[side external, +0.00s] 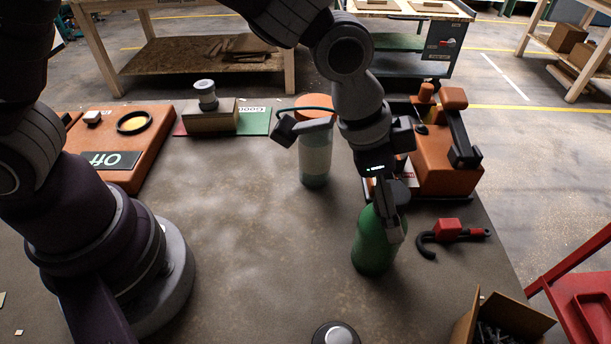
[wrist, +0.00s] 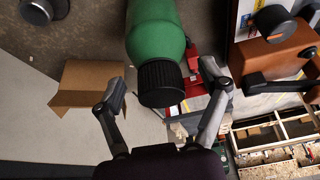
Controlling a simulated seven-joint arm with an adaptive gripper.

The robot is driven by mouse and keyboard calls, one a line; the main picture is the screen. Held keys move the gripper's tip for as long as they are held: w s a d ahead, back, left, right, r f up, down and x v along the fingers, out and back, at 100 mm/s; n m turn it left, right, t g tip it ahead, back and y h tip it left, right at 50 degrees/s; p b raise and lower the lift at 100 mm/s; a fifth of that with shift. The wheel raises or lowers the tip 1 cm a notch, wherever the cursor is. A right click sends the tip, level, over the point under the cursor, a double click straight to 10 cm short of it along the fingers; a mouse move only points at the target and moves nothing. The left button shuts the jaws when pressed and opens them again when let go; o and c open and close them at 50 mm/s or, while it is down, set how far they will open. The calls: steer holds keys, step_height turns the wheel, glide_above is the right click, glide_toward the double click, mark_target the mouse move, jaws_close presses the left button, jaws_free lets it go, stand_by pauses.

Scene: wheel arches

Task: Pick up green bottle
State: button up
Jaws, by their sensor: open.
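The green bottle (side external: 373,243) stands upright on the grey table, right of the middle in the side external view. In the wrist view the green bottle (wrist: 155,35) shows its black cap (wrist: 160,84) between my two fingers. My gripper (side external: 392,215) is at the bottle's top in the side external view, and its fingers overlap the upper part of the bottle there. In the wrist view my gripper (wrist: 163,85) is open, with a finger on each side of the cap and gaps between. Part of the bottle's neck is hidden behind my gripper in the side view.
A clear jar with an orange lid (side external: 315,160) stands behind the bottle. An orange machine (side external: 440,165) is at the back right. A red and black clamp (side external: 450,232) lies right of the bottle. An open cardboard box (side external: 495,322) and a round dark object (side external: 337,335) are in front.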

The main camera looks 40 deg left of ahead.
steer(key=c, duration=1.3)
